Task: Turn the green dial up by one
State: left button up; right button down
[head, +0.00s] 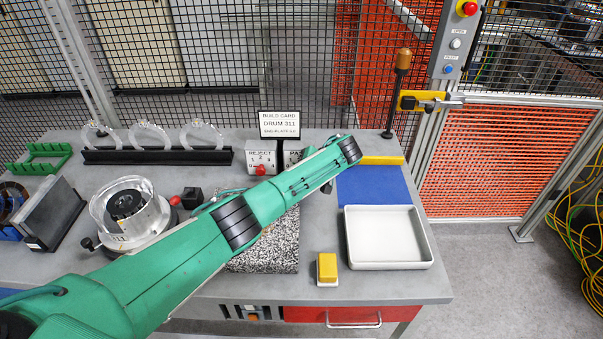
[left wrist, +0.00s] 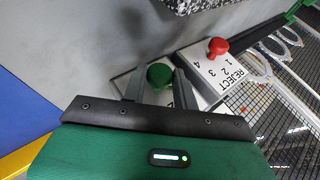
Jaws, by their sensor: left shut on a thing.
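The green dial (left wrist: 159,73) sits on its grey plate between the two fingers of my left gripper (left wrist: 158,84), which is shut on it. In the head view my green arm (head: 265,200) hides the dial and the fingertips. Part of the white PASS counter (head: 292,157) shows behind the arm; its number marks are hidden. Beside it stands the REJECT counter (head: 256,156) with a red dial (head: 261,170); its numbers and the red dial (left wrist: 218,46) also show in the left wrist view. My right gripper is not in view.
A build card (head: 280,124) stands behind the counters. A blue mat (head: 372,186), a white tray (head: 388,262) and a yellow block (head: 327,267) lie to the right. A clear drum (head: 146,222) is left of my arm. Mesh fencing rises behind the bench.

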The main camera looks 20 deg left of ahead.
pick_arm(q)
jog(key=shift+w+y+b, duration=0.1)
jog(key=shift+y+b, duration=0.2)
jog(key=shift+y, duration=0.1)
jog(key=o, duration=0.9)
jog(key=shift+o, duration=0.2)
jog(key=b+v, duration=0.3)
jog(key=v, duration=1.1)
jog(key=shift+w+d+f, duration=0.1)
jog(key=shift+f, duration=0.1)
